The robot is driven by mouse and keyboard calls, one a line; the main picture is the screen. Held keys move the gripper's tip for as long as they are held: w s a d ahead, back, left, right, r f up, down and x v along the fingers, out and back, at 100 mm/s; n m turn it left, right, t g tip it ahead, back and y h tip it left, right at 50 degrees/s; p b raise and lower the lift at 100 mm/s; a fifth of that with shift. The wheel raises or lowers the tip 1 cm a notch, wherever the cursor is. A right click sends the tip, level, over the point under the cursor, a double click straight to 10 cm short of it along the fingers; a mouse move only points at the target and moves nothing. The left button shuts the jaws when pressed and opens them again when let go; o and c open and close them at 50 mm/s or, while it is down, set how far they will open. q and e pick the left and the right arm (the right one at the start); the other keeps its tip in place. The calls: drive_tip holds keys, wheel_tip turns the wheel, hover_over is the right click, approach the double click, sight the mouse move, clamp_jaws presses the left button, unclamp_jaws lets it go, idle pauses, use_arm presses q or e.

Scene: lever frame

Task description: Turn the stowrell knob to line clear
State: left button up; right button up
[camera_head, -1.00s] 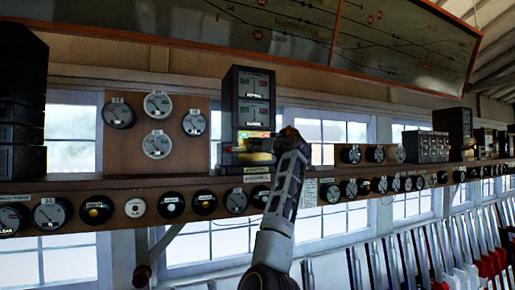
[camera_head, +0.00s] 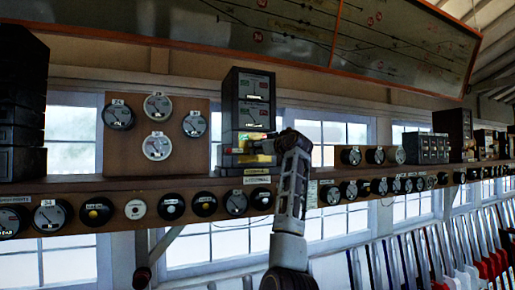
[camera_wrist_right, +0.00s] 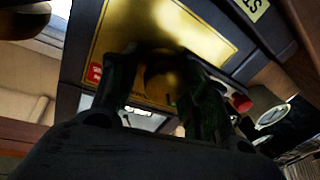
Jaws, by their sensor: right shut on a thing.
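The dark block instrument (camera_head: 249,98) stands on the wooden shelf in the head view, with two dials stacked on its upper front. Its lower front has a yellow brass plate, which fills much of the right wrist view (camera_wrist_right: 170,32). The round brass knob (camera_wrist_right: 163,80) sits in shadow at the plate's lower part. My right gripper (camera_head: 262,150) reaches it from the right; its dark fingers (camera_wrist_right: 163,98) lie on either side of the knob, shut on it. The fingers hide much of the knob, and its pointing direction cannot be read. My left gripper is not in view.
A small red button (camera_wrist_right: 242,103) sits right of the fingers. Round gauges hang on a wooden board (camera_head: 135,180) left of the instrument. The shelf edge (camera_head: 100,187) carries more dials. Levers (camera_head: 440,250) stand at the lower right.

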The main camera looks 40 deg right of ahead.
drive_tip(key=shift+w+a+f+n, duration=0.25)
drive_tip(key=shift+f+n, duration=0.1)
drive_tip(key=shift+n, duration=0.05)
drive_tip(key=shift+n+g+p, duration=0.3)
drive_tip(key=shift+n+p, duration=0.05)
drive_tip(key=shift+n, duration=0.45)
idle(0.4)
drive_tip(key=o, duration=1.3)
drive_tip(key=shift+w+a+r, duration=0.1)
drive_tip(key=shift+a, duration=0.1)
drive_tip(key=shift+c, duration=0.2)
drive_tip(key=o, duration=0.5)
drive_tip(key=shift+w, duration=0.1)
drive_tip(key=shift+c, duration=0.2)
drive_tip(key=shift+s+d+r, duration=0.1)
drive_tip(key=shift+s+d, duration=0.15)
